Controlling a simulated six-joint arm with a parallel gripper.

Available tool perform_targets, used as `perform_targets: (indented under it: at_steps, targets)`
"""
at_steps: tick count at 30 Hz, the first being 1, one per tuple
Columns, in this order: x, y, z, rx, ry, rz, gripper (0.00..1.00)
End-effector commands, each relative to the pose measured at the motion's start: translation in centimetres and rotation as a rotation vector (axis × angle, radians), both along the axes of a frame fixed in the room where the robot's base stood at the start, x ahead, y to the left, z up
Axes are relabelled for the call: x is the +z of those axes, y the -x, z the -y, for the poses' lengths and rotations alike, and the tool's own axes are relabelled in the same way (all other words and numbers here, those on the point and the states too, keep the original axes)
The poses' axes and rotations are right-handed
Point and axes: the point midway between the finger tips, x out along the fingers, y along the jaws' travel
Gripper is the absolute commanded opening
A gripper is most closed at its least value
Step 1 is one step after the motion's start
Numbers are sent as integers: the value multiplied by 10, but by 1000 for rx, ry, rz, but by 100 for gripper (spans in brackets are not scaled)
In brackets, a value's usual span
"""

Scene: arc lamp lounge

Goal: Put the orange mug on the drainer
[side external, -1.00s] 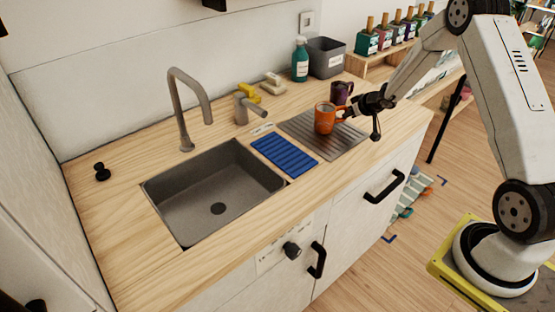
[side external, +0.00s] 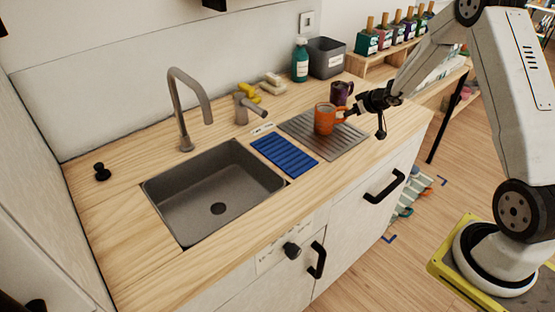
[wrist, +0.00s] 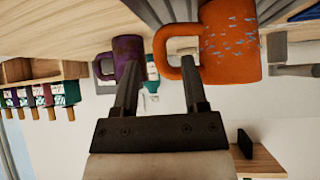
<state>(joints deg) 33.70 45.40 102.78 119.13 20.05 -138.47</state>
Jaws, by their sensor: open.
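The orange mug (side external: 325,119) stands upright on the grey ribbed drainer (side external: 345,142), its handle towards my gripper. In the wrist view, which is upside down, the orange mug (wrist: 232,45) shows at the upper right with pale speckles. My gripper (side external: 352,109) is open beside the handle, on the mug's right. In the wrist view, the fingers of my gripper (wrist: 158,85) are apart; the right one overlaps the handle in the picture, and I cannot tell whether it touches.
A purple mug (side external: 341,92) stands just behind the orange one. A blue ribbed mat (side external: 284,155) lies between the drainer and the sink (side external: 213,195). A teal bottle (side external: 300,62) and a grey bin (side external: 326,58) stand at the back. The counter's front strip is clear.

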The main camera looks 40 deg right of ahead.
Motion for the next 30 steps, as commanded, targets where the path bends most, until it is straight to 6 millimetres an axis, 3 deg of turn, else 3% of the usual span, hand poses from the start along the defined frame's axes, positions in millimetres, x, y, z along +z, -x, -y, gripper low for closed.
perform_targets:
  at_steps: [18, 30]
  targets:
    - [54, 52, -7, -2, 1, 1, 56]
    - [68, 67, -10, -1, 0, 0, 56]
